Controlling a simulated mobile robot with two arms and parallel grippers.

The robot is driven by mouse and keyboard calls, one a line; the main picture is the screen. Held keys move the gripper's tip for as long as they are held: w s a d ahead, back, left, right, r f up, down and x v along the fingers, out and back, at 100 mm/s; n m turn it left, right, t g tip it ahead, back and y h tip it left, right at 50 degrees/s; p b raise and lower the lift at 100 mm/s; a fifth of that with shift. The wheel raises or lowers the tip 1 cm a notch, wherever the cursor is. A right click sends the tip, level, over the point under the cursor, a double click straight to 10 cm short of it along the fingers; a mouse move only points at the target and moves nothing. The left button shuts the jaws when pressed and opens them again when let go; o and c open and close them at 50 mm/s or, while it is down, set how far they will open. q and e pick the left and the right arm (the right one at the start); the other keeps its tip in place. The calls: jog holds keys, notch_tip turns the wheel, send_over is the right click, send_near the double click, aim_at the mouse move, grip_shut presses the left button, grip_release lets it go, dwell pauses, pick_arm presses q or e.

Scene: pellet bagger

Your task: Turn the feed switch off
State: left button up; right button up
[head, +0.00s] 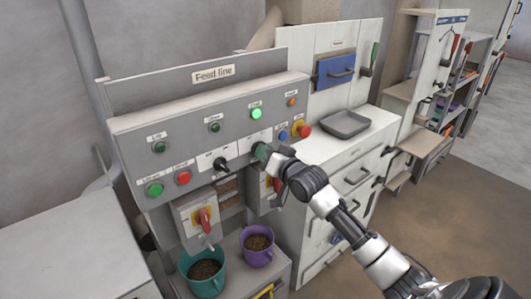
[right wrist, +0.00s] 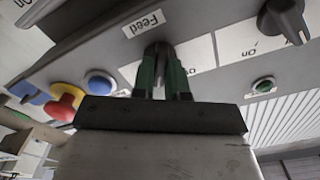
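The feed switch (right wrist: 158,48) is a dark rotary knob under a "Feed" label (right wrist: 143,23) in the right wrist view. Two green fingers of my right gripper (right wrist: 163,68) sit close on either side of its handle and appear closed on it. The handle's exact angle is largely hidden between the fingers. In the head view my right gripper (head: 263,153) is at the panel (head: 205,129) and covers the switch. My left gripper is not in view.
Another black knob (head: 220,163) is left of the gripper; it also shows in the right wrist view (right wrist: 283,20). A red emergency button (head: 304,131) and blue button (head: 283,135) are close on the right. A teal bucket (head: 205,284) and purple bucket (head: 257,257) stand below.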

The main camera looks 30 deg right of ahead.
grip_shut()
jog(key=n+p, duration=0.1)
jog(key=n, duration=1)
jog(key=shift+n, duration=0.3)
jog(key=shift+r+n, duration=0.1)
jog(key=shift+n, duration=0.2)
jog(key=o, duration=0.7)
grip_release()
jog(key=shift+a, duration=0.1)
